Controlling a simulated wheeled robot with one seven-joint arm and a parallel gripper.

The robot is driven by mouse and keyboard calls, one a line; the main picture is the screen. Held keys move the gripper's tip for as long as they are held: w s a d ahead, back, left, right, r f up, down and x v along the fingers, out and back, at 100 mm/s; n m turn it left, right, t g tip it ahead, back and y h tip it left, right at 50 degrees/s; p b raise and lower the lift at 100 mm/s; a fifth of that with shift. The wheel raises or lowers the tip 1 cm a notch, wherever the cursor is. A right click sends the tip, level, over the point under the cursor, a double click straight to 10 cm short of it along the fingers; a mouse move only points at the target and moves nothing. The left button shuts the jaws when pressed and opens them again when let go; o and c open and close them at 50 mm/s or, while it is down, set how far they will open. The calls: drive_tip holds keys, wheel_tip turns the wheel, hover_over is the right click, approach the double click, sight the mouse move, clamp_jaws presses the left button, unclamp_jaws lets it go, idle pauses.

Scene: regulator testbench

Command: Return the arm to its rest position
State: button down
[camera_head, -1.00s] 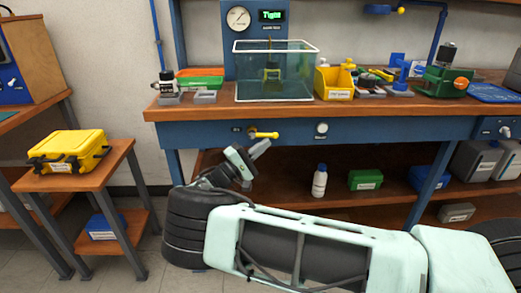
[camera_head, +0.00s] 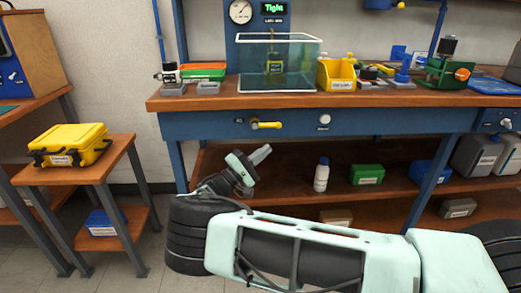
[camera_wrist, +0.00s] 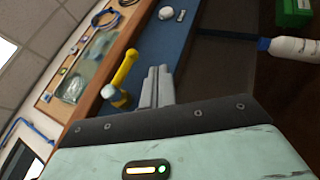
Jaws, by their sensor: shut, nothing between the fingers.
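My gripper (camera_head: 262,155) is in front of the workbench, below its top and just under the yellow valve handle (camera_head: 265,125). Its fingers are shut with nothing between them. In the wrist view my gripper (camera_wrist: 158,72) has its fingers side by side, and the yellow handle (camera_wrist: 125,70) shows to their left, apart from them. My arm stretches across the lower part of the head view, bent at a black joint on the left.
The workbench (camera_head: 400,122) carries a clear tank (camera_head: 300,75), a yellow bin (camera_head: 336,73) and a green vise. On the lower shelf are a white bottle (camera_head: 321,175) and a green box (camera_head: 367,174). A side table holds a yellow case (camera_head: 70,145).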

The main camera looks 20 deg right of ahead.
drive_tip(key=r+v, duration=0.1)
drive_tip(key=v, duration=0.8)
drive_tip(key=s+d+f+g+y, duration=0.1)
drive_tip(key=s+d+g+y, duration=0.6)
drive_tip(key=s+y, duration=0.15)
drive_tip(key=s+a+r+n+t+y, duration=0.1)
drive_tip(key=s+a+r+y, duration=0.35)
drive_tip(key=s, duration=0.55)
drive_tip(key=s+a+r+n+y, duration=0.1)
drive_tip(key=s+a+r+y, duration=0.3)
drive_tip(key=s, duration=0.6)
drive_tip(key=s+a+r+n+t+y, duration=0.1)
drive_tip(key=s+a+r+y, duration=0.2)
drive_tip(key=s+y, duration=0.45)
wheel_tip(320, 180, up, 22)
drive_tip(key=s+h+p, duration=0.1)
drive_tip(key=s+p, duration=0.1)
drive_tip(key=p, duration=1.9)
drive_tip(key=shift+s, duration=0.25)
